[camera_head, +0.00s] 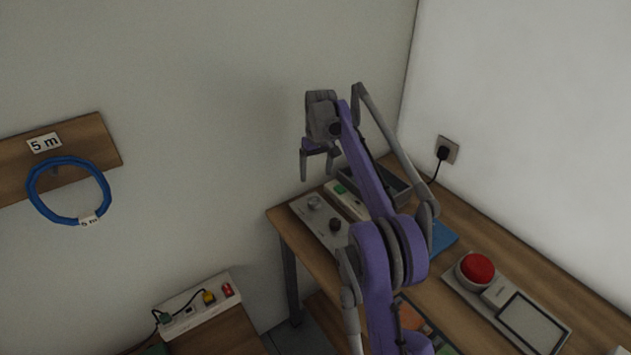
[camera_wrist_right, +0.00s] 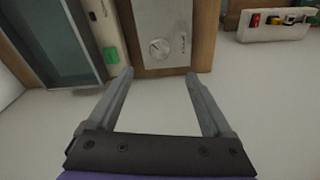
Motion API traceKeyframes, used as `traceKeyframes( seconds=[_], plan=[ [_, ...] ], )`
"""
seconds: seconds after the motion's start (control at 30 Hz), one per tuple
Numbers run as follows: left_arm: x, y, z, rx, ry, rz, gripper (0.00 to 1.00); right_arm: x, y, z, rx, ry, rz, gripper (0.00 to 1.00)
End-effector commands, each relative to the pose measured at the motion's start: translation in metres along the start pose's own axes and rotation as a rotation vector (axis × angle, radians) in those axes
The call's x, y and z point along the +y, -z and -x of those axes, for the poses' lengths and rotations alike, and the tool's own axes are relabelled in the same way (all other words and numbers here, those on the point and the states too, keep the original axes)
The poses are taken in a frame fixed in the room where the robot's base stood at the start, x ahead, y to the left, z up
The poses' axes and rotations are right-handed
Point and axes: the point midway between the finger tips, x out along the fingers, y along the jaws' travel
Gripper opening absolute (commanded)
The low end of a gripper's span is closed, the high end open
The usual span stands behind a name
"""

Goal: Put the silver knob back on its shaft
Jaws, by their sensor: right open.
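My right gripper (camera_head: 317,176) is open and empty, held in the air above the far left end of the table in the head view. Its two fingers also show in the right wrist view (camera_wrist_right: 159,74), spread apart. A round silver knob-like part (camera_wrist_right: 160,48) sits on the face of a panel (camera_wrist_right: 151,20), just beyond the fingertips; I cannot tell if it is a knob seated on a shaft. In the head view the silver part (camera_head: 314,202) is on the panel below the gripper, with a dark knob (camera_head: 335,224) nearer me. My left gripper is not in view.
A pale strip with a green part (camera_head: 341,188) and a dark tray (camera_head: 392,186) lie beside the panel. A red button (camera_head: 477,268) is farther right on the table. A socket strip (camera_head: 199,305) is at lower left; a blue cable coil (camera_head: 69,190) hangs on the wall.

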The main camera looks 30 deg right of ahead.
Motion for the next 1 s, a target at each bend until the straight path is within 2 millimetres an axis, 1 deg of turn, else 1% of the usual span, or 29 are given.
traceKeyframes(
  seconds=[0.03,0.1,0.3,0.37,0.47,0.57,0.63,0.73,0.87,0.9,0.97,1.0],
  plan=[
    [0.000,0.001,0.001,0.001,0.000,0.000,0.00,0.000,0.000,0.005,0.000,0.000,0.000,0.84],
    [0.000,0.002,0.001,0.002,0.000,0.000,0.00,0.000,0.000,0.009,0.000,0.000,0.000,0.84],
    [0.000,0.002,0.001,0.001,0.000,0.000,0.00,-0.002,-0.002,0.012,0.002,0.000,0.001,0.84],
    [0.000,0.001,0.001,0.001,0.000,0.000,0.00,-0.007,-0.005,0.016,0.007,-0.001,0.004,0.84],
    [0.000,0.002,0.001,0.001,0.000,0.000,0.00,-0.023,-0.018,0.028,0.029,-0.004,0.013,0.84],
    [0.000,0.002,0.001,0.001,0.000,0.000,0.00,-0.047,-0.043,0.044,0.063,-0.007,0.025,0.84],
    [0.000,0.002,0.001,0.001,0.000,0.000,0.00,-0.065,-0.065,0.052,0.091,-0.009,0.034,0.84],
    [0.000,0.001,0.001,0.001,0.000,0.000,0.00,-0.088,-0.103,0.060,0.130,-0.009,0.046,0.84],
    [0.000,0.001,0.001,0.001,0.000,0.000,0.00,-0.113,-0.158,0.060,0.183,-0.007,0.062,0.84],
    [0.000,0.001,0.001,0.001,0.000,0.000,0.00,-0.120,-0.177,0.058,0.199,-0.006,0.067,0.84],
    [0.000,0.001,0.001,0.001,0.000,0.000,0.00,-0.129,-0.205,0.053,0.223,-0.002,0.074,0.84],
    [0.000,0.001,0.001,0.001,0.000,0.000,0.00,-0.135,-0.224,0.048,0.240,0.000,0.079,0.84]
  ],
)
